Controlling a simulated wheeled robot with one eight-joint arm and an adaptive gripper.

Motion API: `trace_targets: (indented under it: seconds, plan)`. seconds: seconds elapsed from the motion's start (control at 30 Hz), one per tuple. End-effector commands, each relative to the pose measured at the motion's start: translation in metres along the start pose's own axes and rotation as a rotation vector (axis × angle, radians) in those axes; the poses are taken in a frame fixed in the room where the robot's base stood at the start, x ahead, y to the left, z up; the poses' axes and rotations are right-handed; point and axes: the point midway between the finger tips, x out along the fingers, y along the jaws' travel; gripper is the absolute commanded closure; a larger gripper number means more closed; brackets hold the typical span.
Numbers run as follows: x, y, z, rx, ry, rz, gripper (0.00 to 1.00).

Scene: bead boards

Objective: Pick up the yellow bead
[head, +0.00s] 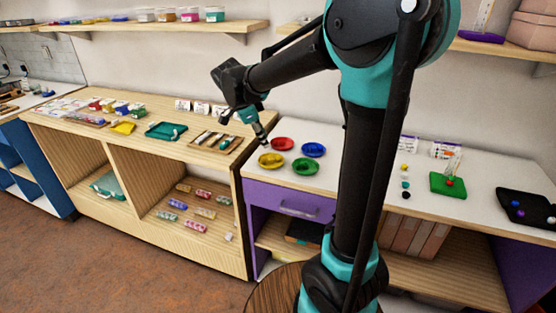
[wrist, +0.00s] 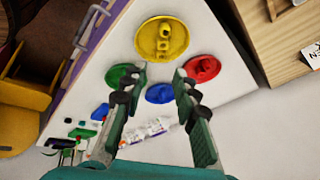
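In the wrist view, a yellow dish (wrist: 144,45) lies beyond my fingertips, with small yellow pieces (wrist: 163,44) on it; I cannot tell which is a bead. The yellow dish (head: 265,160) also shows in the head view, at the front left of the white tabletop. A small yellow bead (head: 404,167) stands in a row of small beads farther right. My gripper (wrist: 153,76) is open, with nothing between its fingers. In the head view my gripper (head: 262,140) hangs above the left end of the white table, near the yellow and red dishes.
Red (head: 282,144), blue (head: 313,149) and green (head: 305,167) dishes stand close around the yellow one. A green board (head: 440,188) and a black tray (head: 515,205) lie to the right. A wooden shelf unit (head: 120,170) adjoins on the left.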

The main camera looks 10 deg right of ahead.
Motion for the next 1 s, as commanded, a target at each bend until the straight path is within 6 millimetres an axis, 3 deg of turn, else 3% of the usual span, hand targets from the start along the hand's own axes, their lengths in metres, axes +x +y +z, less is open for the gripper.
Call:
trace_targets:
  seconds: [0.23,0.47,0.8,1.0]
  plan:
    - [0.043,0.0,0.0,0.001,0.0,0.001,0.71]
    - [0.057,-0.001,-0.001,0.0,0.0,0.001,0.71]
    - [0.1,-0.004,-0.007,0.0,0.0,0.001,0.71]
    - [0.106,-0.003,-0.007,0.0,0.0,0.0,0.71]
